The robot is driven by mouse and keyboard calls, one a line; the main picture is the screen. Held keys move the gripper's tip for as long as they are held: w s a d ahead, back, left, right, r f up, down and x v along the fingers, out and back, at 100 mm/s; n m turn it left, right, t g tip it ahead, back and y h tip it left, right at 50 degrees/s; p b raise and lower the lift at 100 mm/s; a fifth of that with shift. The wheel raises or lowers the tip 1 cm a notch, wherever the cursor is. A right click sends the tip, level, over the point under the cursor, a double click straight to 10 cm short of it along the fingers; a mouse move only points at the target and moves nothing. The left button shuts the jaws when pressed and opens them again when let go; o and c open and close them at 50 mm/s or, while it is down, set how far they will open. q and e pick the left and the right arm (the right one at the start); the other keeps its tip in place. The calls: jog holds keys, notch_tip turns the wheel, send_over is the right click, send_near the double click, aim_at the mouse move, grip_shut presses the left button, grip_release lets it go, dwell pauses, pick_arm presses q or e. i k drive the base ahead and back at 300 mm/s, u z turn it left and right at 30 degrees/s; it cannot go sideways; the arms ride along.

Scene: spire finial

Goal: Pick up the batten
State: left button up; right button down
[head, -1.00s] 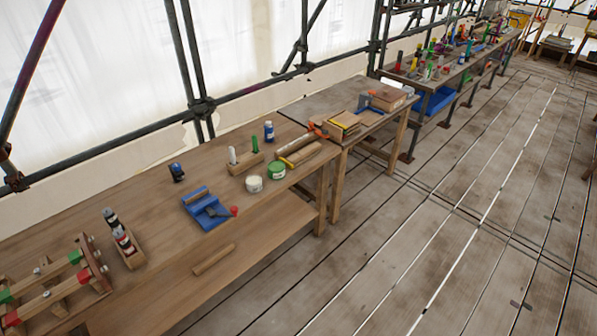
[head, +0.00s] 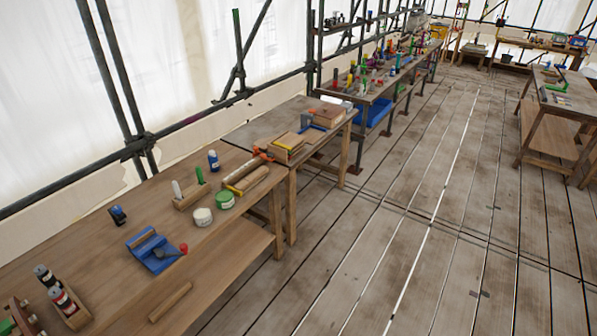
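A short, plain wooden strip (head: 170,301), which may be the batten, lies on the lower shelf of the near workbench, close to its front edge. It is in the lower left of the head view, with nothing on top of it. Other wooden pieces (head: 246,181) lie on the bench top by a yellow and orange tool, and I cannot tell whether one of them is the batten. Neither of my grippers shows in the view.
The near bench top (head: 105,262) carries a blue tool (head: 152,250), a white tub (head: 203,217), a green tub (head: 225,200) and bottles. A second table (head: 258,131) adjoins it. Another table stands far right.

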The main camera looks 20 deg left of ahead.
aim_at(245, 184)
jog(key=z, duration=0.3)
jog(key=i, duration=1.85)
jog(key=u, duration=0.75)
